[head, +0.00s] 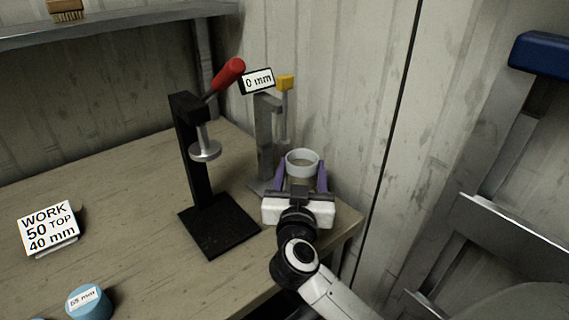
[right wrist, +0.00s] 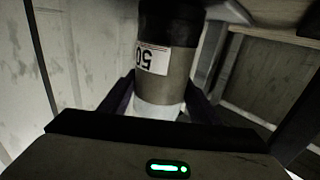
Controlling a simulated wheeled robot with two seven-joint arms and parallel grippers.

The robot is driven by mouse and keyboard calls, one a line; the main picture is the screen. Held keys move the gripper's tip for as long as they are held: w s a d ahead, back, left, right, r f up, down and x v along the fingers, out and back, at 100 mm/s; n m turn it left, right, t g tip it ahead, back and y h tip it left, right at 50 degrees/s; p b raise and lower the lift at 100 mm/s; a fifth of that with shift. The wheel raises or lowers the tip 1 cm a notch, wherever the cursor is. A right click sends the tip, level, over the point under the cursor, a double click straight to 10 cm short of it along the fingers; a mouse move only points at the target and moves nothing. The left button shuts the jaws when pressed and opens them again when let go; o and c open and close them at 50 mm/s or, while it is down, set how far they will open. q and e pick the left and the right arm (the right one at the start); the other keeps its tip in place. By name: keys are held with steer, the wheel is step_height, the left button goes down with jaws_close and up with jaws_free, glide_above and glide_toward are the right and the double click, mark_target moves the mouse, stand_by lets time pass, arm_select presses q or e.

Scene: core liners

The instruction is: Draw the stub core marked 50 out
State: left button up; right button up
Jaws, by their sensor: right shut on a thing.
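A round tan-grey piece with a white collar (head: 302,156) stands at the back right corner of the bench. In the right wrist view its tan body (right wrist: 170,85) carries a white label reading 50, upside down. The white collar is at the finger end, and a black part (right wrist: 170,25) is at the other end. My right gripper (head: 301,177) is shut on this piece, its purple fingers on either side of the white collar. Whether the black part belongs to the piece or is a holder around it, I cannot tell. My left gripper is not in view.
Left of the piece stands a grey gauge post (head: 265,140) with a 0 mm sign (head: 257,81) and yellow knob. A black press (head: 194,150) with a red lever stands beside it. A WORK 50 TOP 40 mm sign (head: 48,230) and a blue 55 mm cylinder (head: 88,302) are at left.

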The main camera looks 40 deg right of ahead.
steer(key=s+p, duration=0.4)
steer(key=s, duration=0.5)
steer(key=shift+d+r, duration=0.15)
steer(key=shift+d, duration=0.25)
stand_by(0.7)
steer(key=shift+s, duration=0.1)
steer(key=shift+r, duration=2.45)
